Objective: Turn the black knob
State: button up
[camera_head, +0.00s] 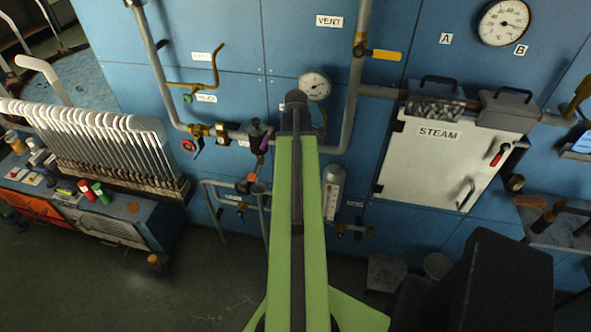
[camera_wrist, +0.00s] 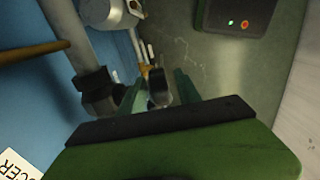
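A small dark knob-like piece (camera_wrist: 158,88) shows in the wrist view, with a rounded black top and a paler part below. It appears between the two fingers of my gripper (camera_wrist: 157,92). The green fingers stand apart, with a gap on each side of the piece, so my gripper looks open. I cannot tell how far the piece lies beyond the fingertips. In the head view my green arm reaches toward the blue wall and hides the gripper's fingers and what lies behind them. A black valve body (camera_head: 258,130) shows just left of the arm's end.
A pressure gauge (camera_head: 315,86) and a grey vertical pipe (camera_head: 353,100) stand close right of the arm's end. A flow tube (camera_head: 333,190) is below. A dark fitting (camera_wrist: 97,90) is beside the left finger.

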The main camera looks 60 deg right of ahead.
jog(key=shift+c, duration=0.4)
grip_shut()
jog(key=shift+s+f+t, duration=0.1)
jog(key=shift+s+t, duration=0.05)
jog(key=shift+t, duration=0.45)
jog(key=shift+o, duration=0.4)
grip_release()
